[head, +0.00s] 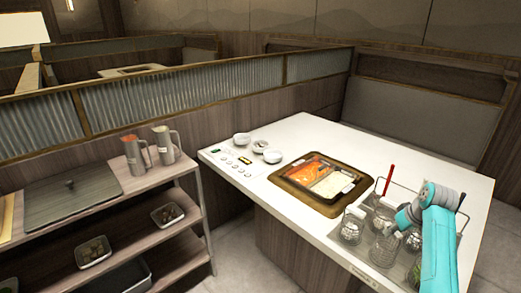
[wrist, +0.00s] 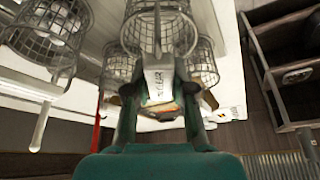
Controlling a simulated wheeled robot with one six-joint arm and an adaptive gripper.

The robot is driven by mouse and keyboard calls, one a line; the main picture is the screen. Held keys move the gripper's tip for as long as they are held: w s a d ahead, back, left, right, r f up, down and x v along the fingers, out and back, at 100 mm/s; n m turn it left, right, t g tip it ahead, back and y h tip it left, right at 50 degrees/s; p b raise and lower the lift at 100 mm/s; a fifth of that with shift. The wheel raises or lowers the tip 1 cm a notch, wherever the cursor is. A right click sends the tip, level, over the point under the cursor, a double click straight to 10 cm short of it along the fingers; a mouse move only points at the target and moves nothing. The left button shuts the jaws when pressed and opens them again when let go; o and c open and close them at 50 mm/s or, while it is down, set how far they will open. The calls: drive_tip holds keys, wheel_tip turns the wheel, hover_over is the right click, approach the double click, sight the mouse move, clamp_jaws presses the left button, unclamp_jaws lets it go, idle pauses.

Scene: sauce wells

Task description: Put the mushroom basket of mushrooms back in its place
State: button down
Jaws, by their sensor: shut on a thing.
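My gripper (head: 404,217) is at the right of the white table, above a group of wire baskets. In the wrist view my gripper (wrist: 160,92) is shut on the pale labelled handle of a wire basket, which I take as the mushroom basket (wrist: 160,30). Its label is too blurred to read and its contents are not clear. In the head view the held basket (head: 385,248) seems to be the one just below my gripper. Whether it hangs free or touches the rack is hard to tell.
Other wire baskets (head: 352,225) stand close by in a wire rack; one also shows in the wrist view (wrist: 48,35). A divided hot pot (head: 318,182) is set in the table (head: 300,130), with small bowls (head: 260,146) behind it. A shelf cart with pitchers (head: 133,155) stands at left.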

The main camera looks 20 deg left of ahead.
drive_tip(key=shift+f, duration=0.35)
idle(0.7)
drive_tip(key=c, duration=0.9)
unclamp_jaws()
drive_tip(key=shift+o, duration=0.2)
drive_tip(key=o, duration=0.7)
drive_tip(key=shift+o, duration=0.2)
drive_tip(key=shift+r, duration=0.15)
drive_tip(key=shift+r, duration=5.35)
